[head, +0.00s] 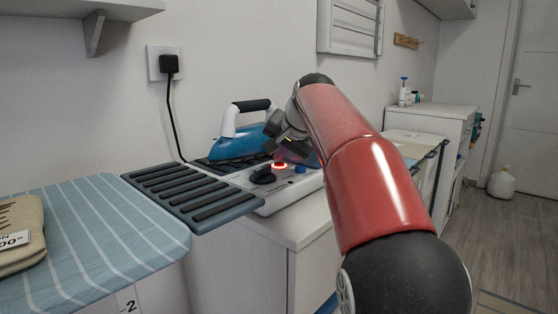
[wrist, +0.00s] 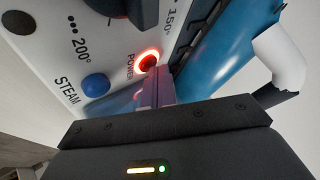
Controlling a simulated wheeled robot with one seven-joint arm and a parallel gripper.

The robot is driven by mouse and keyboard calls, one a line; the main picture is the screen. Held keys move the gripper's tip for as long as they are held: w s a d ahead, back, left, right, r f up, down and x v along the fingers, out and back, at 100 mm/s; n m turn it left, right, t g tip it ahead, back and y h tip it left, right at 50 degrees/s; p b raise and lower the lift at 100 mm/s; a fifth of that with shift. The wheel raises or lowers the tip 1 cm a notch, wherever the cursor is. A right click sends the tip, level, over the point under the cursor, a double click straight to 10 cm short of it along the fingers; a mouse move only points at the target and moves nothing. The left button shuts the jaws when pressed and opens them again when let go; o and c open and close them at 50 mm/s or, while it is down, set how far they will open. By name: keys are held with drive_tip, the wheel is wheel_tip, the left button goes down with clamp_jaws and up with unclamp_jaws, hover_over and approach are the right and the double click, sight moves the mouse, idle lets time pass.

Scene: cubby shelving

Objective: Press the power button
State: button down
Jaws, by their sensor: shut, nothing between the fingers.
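The power button (head: 279,165) is red with a glowing orange-red ring, on the white panel of the iron station. In the wrist view the power button (wrist: 148,62) sits by the label "POWER". My gripper (head: 281,157) is above the panel at the button in the head view. In the wrist view the shut, empty fingers of my gripper (wrist: 153,82) point at the button, their tips close to its lower edge. I cannot tell whether they touch it.
A blue steam button (wrist: 96,85) and a black dial (head: 262,175) flank the power button. A blue iron (head: 236,146) rests behind on the station. A striped ironing board (head: 95,235) is at left. A black plug (head: 169,64) with its cord is on the wall.

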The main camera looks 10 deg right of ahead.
sight(281, 165)
drive_tip(key=shift+r+p, duration=0.25)
drive_tip(key=shift+p, duration=0.05)
wheel_tip(281, 165, up, 6)
drive_tip(key=p, duration=0.6)
drive_tip(key=shift+r, duration=0.1)
